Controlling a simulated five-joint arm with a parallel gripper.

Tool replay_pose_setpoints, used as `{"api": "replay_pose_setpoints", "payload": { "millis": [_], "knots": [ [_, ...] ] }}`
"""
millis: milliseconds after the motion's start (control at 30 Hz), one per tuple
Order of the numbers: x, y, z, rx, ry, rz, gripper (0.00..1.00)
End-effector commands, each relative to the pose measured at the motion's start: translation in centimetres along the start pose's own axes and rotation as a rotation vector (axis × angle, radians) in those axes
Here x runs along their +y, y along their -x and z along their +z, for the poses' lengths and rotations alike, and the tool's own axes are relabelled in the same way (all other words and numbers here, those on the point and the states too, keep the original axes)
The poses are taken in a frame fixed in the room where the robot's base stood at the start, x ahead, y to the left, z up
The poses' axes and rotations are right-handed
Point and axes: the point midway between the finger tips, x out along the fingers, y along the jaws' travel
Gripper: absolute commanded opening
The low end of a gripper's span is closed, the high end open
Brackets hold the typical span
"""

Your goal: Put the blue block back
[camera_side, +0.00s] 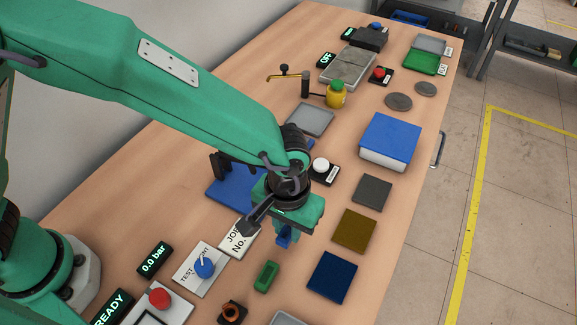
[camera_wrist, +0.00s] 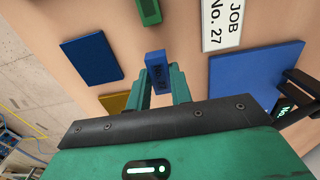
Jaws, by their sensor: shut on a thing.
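My gripper (camera_side: 285,232) is shut on a small blue block (camera_side: 284,240) and holds it above the table. In the wrist view the blue block (camera_wrist: 158,73) sits between the two green fingers (camera_wrist: 162,85) and bears a dark marking that is hard to read. In the side view a dark blue square pad (camera_side: 332,277) lies on the table below and to the right of my gripper. The same pad (camera_wrist: 92,59) shows at the left in the wrist view. A larger blue plate (camera_side: 230,188) lies partly hidden behind my gripper.
A green block (camera_side: 266,277) lies near the front, left of the dark blue pad. An olive pad (camera_side: 354,230) and a grey pad (camera_side: 372,192) lie farther back. A blue-lidded box (camera_side: 391,138) stands beyond them. A "JOB No. 27" card (camera_wrist: 222,25) lies near the blue plate.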

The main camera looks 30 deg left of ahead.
Motion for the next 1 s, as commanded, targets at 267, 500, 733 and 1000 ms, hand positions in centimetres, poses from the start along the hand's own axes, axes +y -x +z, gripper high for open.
{"api": "replay_pose_setpoints", "payload": {
  "millis": [267, 500, 733, 1000],
  "knots": [
    [0.0, -2.7, 0.1, -0.002, 0.000, -0.002, 0.00],
    [0.0, -3.9, 0.0, 0.000, 0.000, 0.000, 0.00],
    [0.0, -3.9, 0.0, 0.000, 0.000, 0.000, 0.00],
    [0.0, -4.2, 0.1, -0.001, 0.000, -0.001, 0.43]
  ]
}}
